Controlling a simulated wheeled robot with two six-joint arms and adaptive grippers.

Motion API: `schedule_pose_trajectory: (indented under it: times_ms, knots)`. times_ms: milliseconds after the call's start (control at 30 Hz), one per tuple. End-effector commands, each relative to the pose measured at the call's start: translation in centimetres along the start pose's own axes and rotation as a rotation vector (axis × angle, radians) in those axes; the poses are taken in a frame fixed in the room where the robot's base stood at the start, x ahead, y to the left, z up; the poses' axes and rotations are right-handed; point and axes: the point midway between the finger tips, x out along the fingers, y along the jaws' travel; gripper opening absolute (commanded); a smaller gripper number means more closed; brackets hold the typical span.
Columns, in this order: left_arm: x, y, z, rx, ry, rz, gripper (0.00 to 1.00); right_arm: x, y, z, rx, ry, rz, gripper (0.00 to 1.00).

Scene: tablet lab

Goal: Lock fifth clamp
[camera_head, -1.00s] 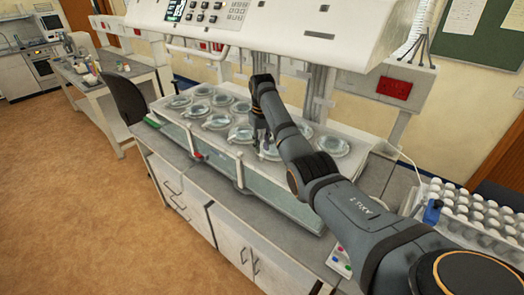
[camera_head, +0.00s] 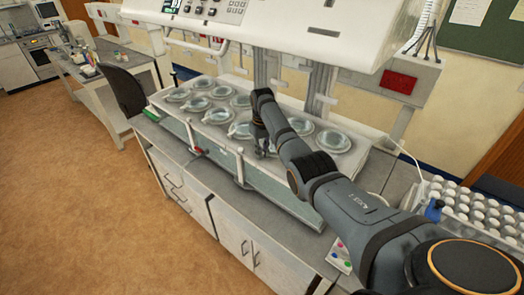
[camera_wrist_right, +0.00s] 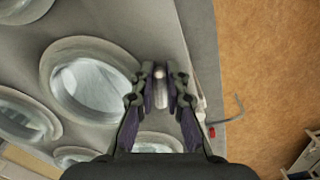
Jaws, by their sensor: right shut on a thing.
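The clamp is a small pale metal handle (camera_wrist_right: 161,92) in the right wrist view, beside a round glass-lidded vessel (camera_wrist_right: 92,80). My right gripper (camera_wrist_right: 160,82) is shut on this handle, with one dark finger on each side. In the head view my right gripper (camera_head: 263,148) points down at the front of the vessel rows, and its arm hides part of them. Several round lidded vessels sit in the white bath top (camera_head: 361,162). The clamp itself is too small and covered to make out in the head view. My left gripper is not in view.
A large white instrument housing (camera_head: 270,30) hangs over the bath. A red valve (camera_head: 198,153) and pipework run along the bath's front. A rack of white-capped bottles (camera_head: 470,208) stands at the right. A small button box (camera_head: 340,255) sits on the bench near my arm.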

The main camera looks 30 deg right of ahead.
Motion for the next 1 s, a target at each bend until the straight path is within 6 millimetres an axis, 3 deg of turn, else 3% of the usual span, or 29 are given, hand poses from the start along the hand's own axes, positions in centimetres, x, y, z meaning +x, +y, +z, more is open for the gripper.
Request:
schedule_pose_trajectory:
  times_ms: [133, 367, 1000]
  knots:
    - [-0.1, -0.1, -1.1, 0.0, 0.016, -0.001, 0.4, -0.5, 0.0, -0.3, 0.012, 0.011, 0.001, 0.0]
    - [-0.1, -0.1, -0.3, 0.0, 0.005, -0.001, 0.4, -0.7, 0.1, -0.4, 0.102, 0.017, 0.002, 0.0]
    - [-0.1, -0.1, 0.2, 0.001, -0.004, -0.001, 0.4, -1.0, 0.2, -0.6, 0.678, 0.025, -0.004, 0.0]
